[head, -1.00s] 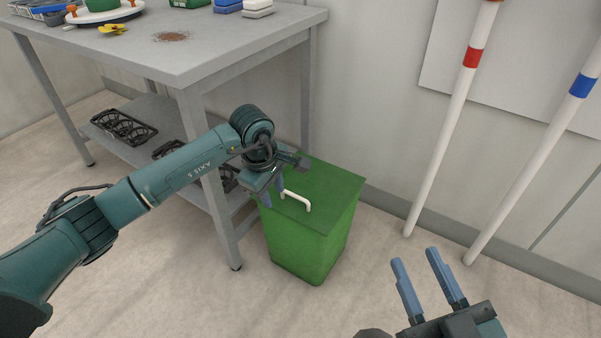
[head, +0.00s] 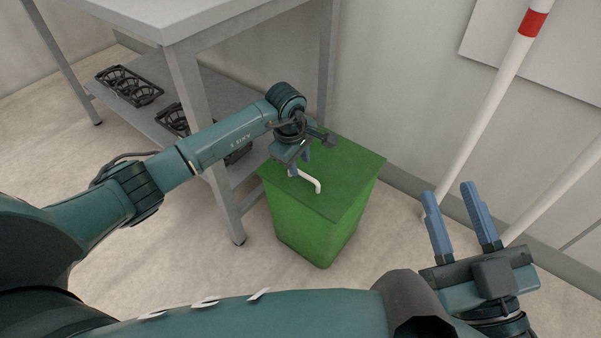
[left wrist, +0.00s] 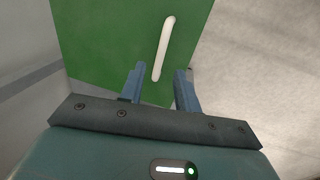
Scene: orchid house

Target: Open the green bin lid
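The green bin (head: 310,221) stands on the floor beside the metal table, with its flat green lid (head: 345,170) down. A white bar handle (head: 309,181) is on top of the lid; it also shows in the left wrist view (left wrist: 163,48). My left gripper (head: 300,167) is over the lid at the handle's far-left end. In the left wrist view its two fingers (left wrist: 158,86) are apart, with the near end of the handle between or just beyond the tips; contact is not clear. My right gripper (head: 452,197) is open and empty, right of the bin.
The metal table (head: 185,22) stands left of and behind the bin; its lower shelf (head: 150,113) holds black pot trays (head: 128,85). White poles, one with a red band (head: 510,60), lean on the wall at right. Floor in front of the bin is clear.

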